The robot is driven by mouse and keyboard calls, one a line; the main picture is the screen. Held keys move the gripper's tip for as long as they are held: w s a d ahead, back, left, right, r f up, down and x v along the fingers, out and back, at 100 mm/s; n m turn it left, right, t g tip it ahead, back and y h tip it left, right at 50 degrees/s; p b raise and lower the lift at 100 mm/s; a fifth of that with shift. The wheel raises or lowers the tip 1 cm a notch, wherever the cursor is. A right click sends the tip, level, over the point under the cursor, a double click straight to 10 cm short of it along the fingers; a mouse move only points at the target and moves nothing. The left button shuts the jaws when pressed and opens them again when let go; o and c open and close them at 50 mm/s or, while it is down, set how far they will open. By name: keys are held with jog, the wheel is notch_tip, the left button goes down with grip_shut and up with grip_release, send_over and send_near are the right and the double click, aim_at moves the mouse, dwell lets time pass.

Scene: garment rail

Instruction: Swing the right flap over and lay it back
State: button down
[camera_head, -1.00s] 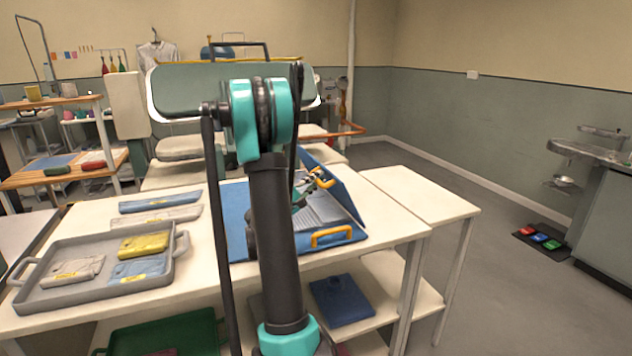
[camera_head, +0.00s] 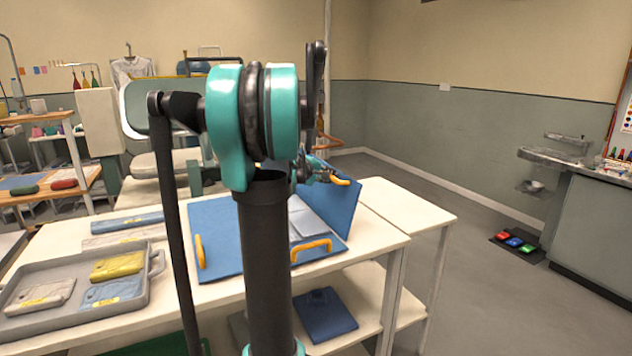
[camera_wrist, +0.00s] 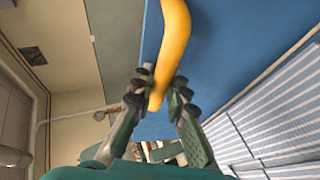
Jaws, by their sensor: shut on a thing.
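The blue folding board (camera_head: 222,222) lies on the white table. Its right flap (camera_head: 338,207) stands raised and tilted at the board's right side. My gripper (camera_head: 322,177) is at that flap's yellow handle (camera_head: 341,181), near its upper part. In the wrist view, my gripper's fingers (camera_wrist: 158,92) are closed around the end of the yellow handle (camera_wrist: 174,45), with the blue flap behind. A striped garment (camera_wrist: 270,122) lies beside the flap; in the head view it (camera_head: 303,220) is partly hidden by my arm.
The board's left yellow handle (camera_head: 200,251) and front yellow handle (camera_head: 311,249) lie low. A grey tray (camera_head: 150,283) with folded garments stands at the left.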

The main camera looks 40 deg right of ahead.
jog(key=s+d+f+m+y, duration=0.1)
jog(key=d+f+y, duration=0.3)
jog(key=d, duration=0.1)
jog(key=s+d+f+m+t+y, duration=0.1)
jog(key=d+f+y, duration=0.3)
jog(key=d, duration=0.2)
jog(key=s+d+f+m+t+y, duration=0.1)
jog(key=s+d+f+y, duration=0.1)
jog(key=d+f+y, duration=0.2)
jog(key=shift+d+f+y, duration=0.4)
jog(key=shift+d+f, duration=0.2)
jog(key=shift+d, duration=0.3)
jog(key=shift+s+d+f, duration=0.1)
jog(key=shift+d+f, duration=0.1)
jog(key=shift+f, duration=0.95)
jog(key=c, duration=1.5)
grip_release()
